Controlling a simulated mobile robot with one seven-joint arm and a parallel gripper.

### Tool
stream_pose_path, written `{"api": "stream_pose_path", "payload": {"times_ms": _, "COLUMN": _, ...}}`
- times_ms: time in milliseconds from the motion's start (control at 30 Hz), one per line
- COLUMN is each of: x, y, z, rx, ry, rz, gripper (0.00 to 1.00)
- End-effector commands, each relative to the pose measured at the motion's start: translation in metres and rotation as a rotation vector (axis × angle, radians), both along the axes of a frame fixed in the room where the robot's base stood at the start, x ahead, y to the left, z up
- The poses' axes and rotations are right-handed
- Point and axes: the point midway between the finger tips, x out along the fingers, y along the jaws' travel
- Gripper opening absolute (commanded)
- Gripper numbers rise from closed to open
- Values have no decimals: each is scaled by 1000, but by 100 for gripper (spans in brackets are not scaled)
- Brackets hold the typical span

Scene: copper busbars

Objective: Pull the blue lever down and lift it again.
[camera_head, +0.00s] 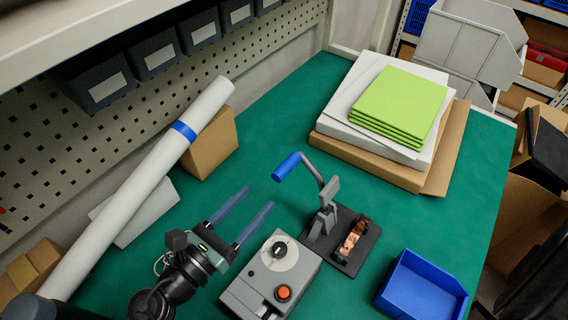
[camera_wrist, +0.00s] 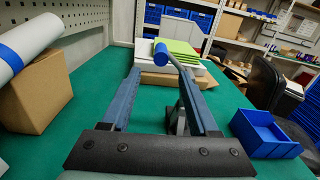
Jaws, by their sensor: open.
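The blue lever (camera_head: 287,166) is a blue grip on a grey bent rod above a toggle clamp on a dark base plate (camera_head: 353,262). It is raised, its grip pointing up and left in the head view. Copper busbars (camera_head: 351,240) lie on the plate to the right of the clamp. My gripper (camera_head: 257,201) is open and empty, left of and nearer than the lever, and apart from it. In the wrist view the lever grip (camera_wrist: 161,51) shows beyond the fingertips, between the two blue fingers, with its rod passing towards the right finger. The clamp is partly hidden behind that finger.
A grey control box (camera_head: 268,276) with a black knob and an orange button stands between my gripper and the clamp. An empty blue bin (camera_head: 420,288) is at right. Green sheets (camera_head: 403,100) lie stacked at the back.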

Motion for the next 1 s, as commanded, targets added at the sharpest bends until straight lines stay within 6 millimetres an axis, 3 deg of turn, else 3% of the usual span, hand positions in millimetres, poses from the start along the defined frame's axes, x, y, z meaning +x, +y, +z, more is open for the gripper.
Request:
{"api": "stream_pose_path", "payload": {"times_ms": 300, "x": 55, "y": -41, "z": 1, "rx": 1, "ry": -1, "rz": -5, "gripper": 61}}
{"api": "stream_pose_path", "payload": {"times_ms": 500, "x": 77, "y": -57, "z": 1, "rx": 0, "ry": 0, "rz": -1, "gripper": 61}}
{"api": "stream_pose_path", "payload": {"times_ms": 933, "x": 86, "y": -63, "z": 0, "rx": 1, "ry": 0, "rz": 0, "gripper": 61}}
{"api": "stream_pose_path", "payload": {"times_ms": 1000, "x": 85, "y": -63, "z": 0, "rx": 1, "ry": 0, "rz": 0, "gripper": 50}}
